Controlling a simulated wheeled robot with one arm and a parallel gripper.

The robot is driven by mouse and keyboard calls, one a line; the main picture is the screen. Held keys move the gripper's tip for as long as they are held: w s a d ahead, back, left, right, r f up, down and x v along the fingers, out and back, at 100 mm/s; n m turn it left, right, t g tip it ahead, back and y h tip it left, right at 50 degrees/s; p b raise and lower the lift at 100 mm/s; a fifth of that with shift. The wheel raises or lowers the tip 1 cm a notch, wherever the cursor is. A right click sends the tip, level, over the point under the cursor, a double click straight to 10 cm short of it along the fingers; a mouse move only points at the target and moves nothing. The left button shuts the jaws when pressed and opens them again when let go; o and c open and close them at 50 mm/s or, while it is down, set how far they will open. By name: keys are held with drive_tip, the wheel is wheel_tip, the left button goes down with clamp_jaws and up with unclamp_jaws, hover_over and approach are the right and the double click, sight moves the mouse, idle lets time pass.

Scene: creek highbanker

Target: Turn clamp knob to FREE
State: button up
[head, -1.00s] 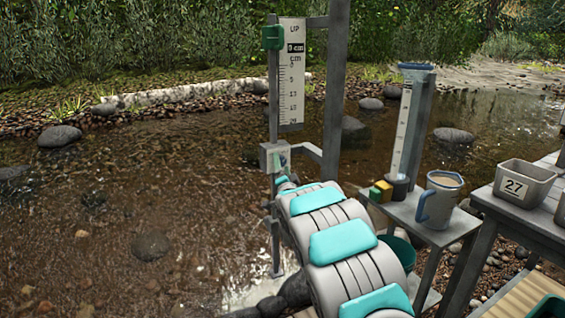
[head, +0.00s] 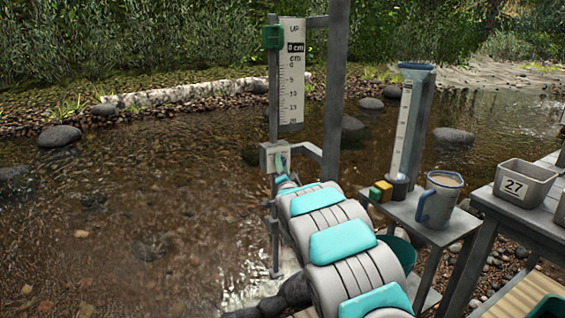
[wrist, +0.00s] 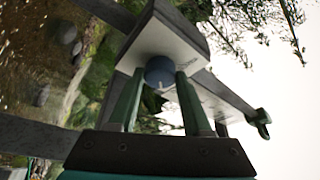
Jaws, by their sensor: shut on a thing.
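The clamp block (head: 270,157) is a pale-faced box on the grey rod below the gauge board, at the centre of the head view. In the wrist view the clamp block (wrist: 180,37) fills the upper middle. The round blue clamp knob (wrist: 160,72) sticks out of its face. My gripper (wrist: 160,82) has its green fingers on either side of the knob, shut on it. In the head view my gripper (head: 281,172) is at the block's face and is small. The knob's pointer and any FREE marking cannot be read.
The gauge board (head: 291,75) reads UP and cm, with a green slider (head: 272,37) beside its top. To the right, a small stand (head: 405,212) holds a clear tube (head: 402,130), a mug (head: 437,200) and small blocks. A bin marked 27 (head: 515,184) sits on a table. Creek water lies left.

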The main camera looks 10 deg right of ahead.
drive_tip(key=shift+r, duration=0.1)
clamp_jaws()
drive_tip(key=n+y+b, duration=0.1)
drive_tip(key=n+y, duration=0.1)
drive_tip(key=n, duration=0.2)
drive_tip(key=n+t+y+b, duration=0.1)
drive_tip(key=n+y, duration=0.1)
drive_tip(key=n, duration=0.2)
drive_tip(key=n+y+b, duration=0.1)
drive_tip(key=n, duration=0.3)
drive_tip(key=shift+w+d+n+t+y, duration=0.1)
drive_tip(key=shift+d+n+t+y, duration=0.2)
drive_tip(key=shift+y, duration=0.1)
drive_tip(key=n+y, duration=0.2)
drive_tip(key=n, duration=0.1)
drive_tip(key=n+g+y+b, duration=0.1)
drive_tip(key=n, duration=0.2)
drive_tip(key=shift+n+g+y, duration=0.3)
drive_tip(key=shift+n+y, duration=0.1)
drive_tip(key=shift+d+n+g+y+b, duration=0.1)
drive_tip(key=shift+n+g+y+b, duration=0.35)
drive_tip(key=shift+n, duration=1)
drive_tip(key=shift+d+n+g+y+b, duration=0.1)
drive_tip(key=shift+n+g+y+b, duration=0.3)
drive_tip(key=shift+n, duration=1.05)
